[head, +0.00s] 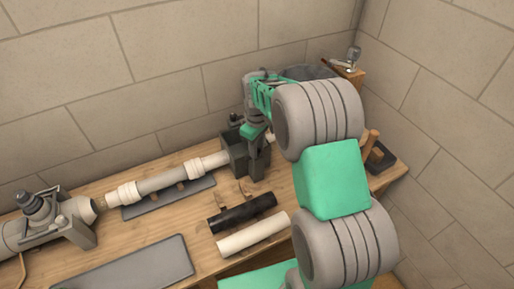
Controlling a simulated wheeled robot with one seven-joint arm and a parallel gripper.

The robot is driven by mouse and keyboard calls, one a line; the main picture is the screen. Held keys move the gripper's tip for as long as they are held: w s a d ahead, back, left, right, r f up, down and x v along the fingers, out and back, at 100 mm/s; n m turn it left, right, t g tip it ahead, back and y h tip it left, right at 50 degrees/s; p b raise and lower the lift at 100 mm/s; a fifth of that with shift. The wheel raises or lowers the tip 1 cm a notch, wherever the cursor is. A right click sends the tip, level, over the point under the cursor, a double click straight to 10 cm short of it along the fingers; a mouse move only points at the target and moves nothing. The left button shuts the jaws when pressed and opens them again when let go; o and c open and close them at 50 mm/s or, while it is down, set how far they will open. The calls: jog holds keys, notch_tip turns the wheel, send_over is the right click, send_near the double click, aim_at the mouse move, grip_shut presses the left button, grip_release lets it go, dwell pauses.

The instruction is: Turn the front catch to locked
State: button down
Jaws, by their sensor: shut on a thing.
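My gripper (257,160) reaches down to the dark clamp block (234,155) at the right end of the white pipe run (160,183). Its jaws are shut on a part at the front right of this block, which I take for the front catch. The catch is mostly hidden by the fingers, so its angle cannot be told. A small dark knob (236,119) stands up at the back of the block.
A grey clamp with a dark knob (37,203) holds a pipe at left. A black tube (243,213) and a white tube (252,234) lie in front on the wooden bench. A grey mat (145,266) lies front left. Brick walls close the back and right.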

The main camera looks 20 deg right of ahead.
dwell(0.4)
jog(key=m+b, duration=0.1)
jog(key=m, duration=0.3)
jog(key=shift+m+b, duration=0.3)
jog(key=shift+b, duration=0.1)
jog(key=m+b, duration=0.1)
jog(key=m, duration=0.3)
jog(key=shift+m, duration=0.3)
jog(key=m+b, duration=0.1)
jog(key=m, duration=0.3)
jog(key=shift+a, duration=0.1)
jog(key=shift+w+m+b, duration=0.1)
jog(key=shift+m+b, duration=0.3)
jog(key=shift+m, duration=2)
jog(key=c, duration=1.1)
grip_release()
